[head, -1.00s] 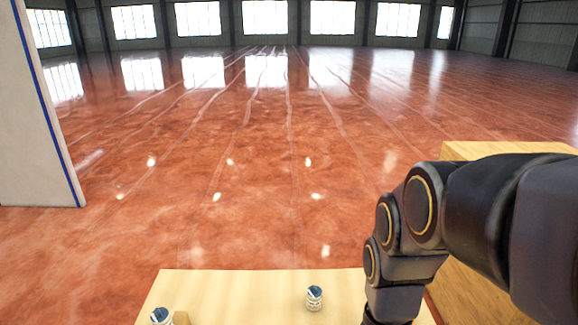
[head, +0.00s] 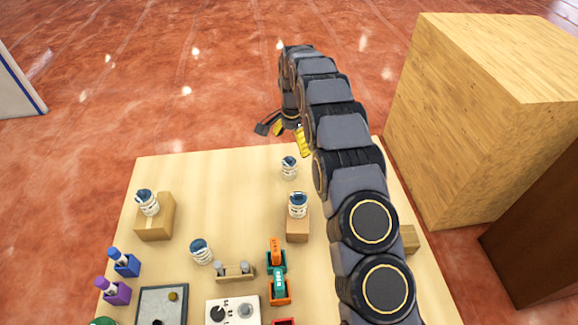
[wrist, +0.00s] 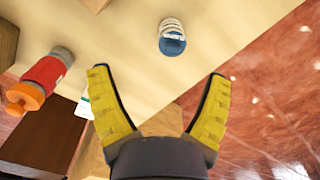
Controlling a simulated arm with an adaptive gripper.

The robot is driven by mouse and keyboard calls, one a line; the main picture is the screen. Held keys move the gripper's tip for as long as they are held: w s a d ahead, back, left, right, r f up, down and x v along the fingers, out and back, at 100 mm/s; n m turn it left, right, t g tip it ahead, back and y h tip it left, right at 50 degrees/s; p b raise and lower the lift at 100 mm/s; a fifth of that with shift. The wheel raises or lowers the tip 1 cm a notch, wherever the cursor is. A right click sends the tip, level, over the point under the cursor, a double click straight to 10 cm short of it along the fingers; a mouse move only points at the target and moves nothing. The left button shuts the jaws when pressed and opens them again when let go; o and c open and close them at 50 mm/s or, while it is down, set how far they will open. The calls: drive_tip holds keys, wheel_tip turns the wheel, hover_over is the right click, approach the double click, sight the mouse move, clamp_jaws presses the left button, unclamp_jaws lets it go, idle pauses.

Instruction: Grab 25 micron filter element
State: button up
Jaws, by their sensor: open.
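Several small white cylinders with blue tops are on the table (head: 222,180): one at its far edge (head: 289,168), one on a wooden block (head: 298,206), one on the left block (head: 147,203) and one lower in the middle (head: 200,251). Their labels are too small to read, so I cannot tell which is the 25 micron filter element. My gripper (head: 283,129) is beyond the table's far edge, partly hidden by my arm. In the wrist view my gripper (wrist: 158,74) is open and empty, with one blue-topped cylinder (wrist: 172,38) ahead of its yellow fingers, apart from them.
A large wooden box (head: 480,110) stands right of the table. An orange and green piece (head: 278,272), a blue holder (head: 124,262), a purple holder (head: 114,291), a grey tray (head: 162,305) and a white dial panel (head: 232,312) are nearer. A red and orange part (wrist: 40,80) shows in the wrist view.

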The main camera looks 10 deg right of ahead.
sight(289, 158)
drive_tip(key=f, duration=0.1)
drive_tip(key=w+f, duration=0.1)
drive_tip(key=f, duration=0.1)
drive_tip(key=shift+w+a+m, duration=0.1)
drive_tip(key=shift+w+m, duration=0.15)
drive_tip(key=shift+m, duration=0.15)
drive_tip(key=f, duration=0.7)
drive_tip(key=shift+w+f, duration=0.2)
drive_tip(key=shift+f, duration=0.05)
drive_tip(key=c, duration=1.2)
